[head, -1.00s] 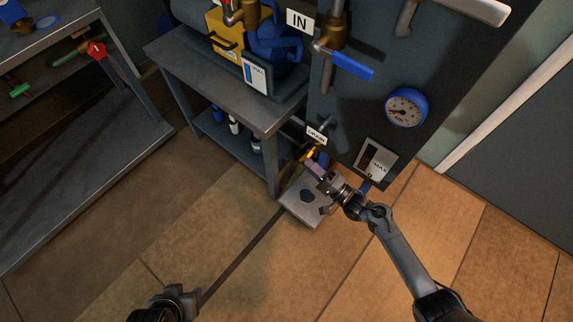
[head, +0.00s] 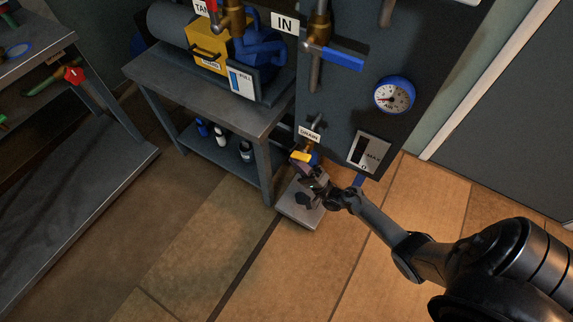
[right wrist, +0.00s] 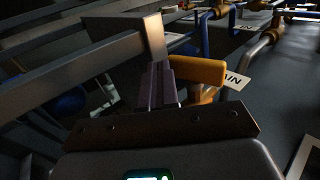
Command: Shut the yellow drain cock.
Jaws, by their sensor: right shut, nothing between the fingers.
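The yellow drain cock handle (head: 300,157) is low on the dark panel, just under the DRAIN label (head: 309,134). In the right wrist view the yellow handle (right wrist: 198,70) lies roughly crosswise, its free end beside my fingers. My right gripper (head: 306,172) is shut and empty, just below the handle in the head view. Its closed fingers (right wrist: 160,84) are at the left of the handle's end in the right wrist view; I cannot tell whether they touch it. My left gripper is not in view.
A scale-like plate (head: 300,213) lies on the floor below the cock. A grey bench (head: 210,92) stands at left of the panel. A blue-handled valve (head: 335,57) and a round gauge (head: 394,95) are above. The tiled floor in front is open.

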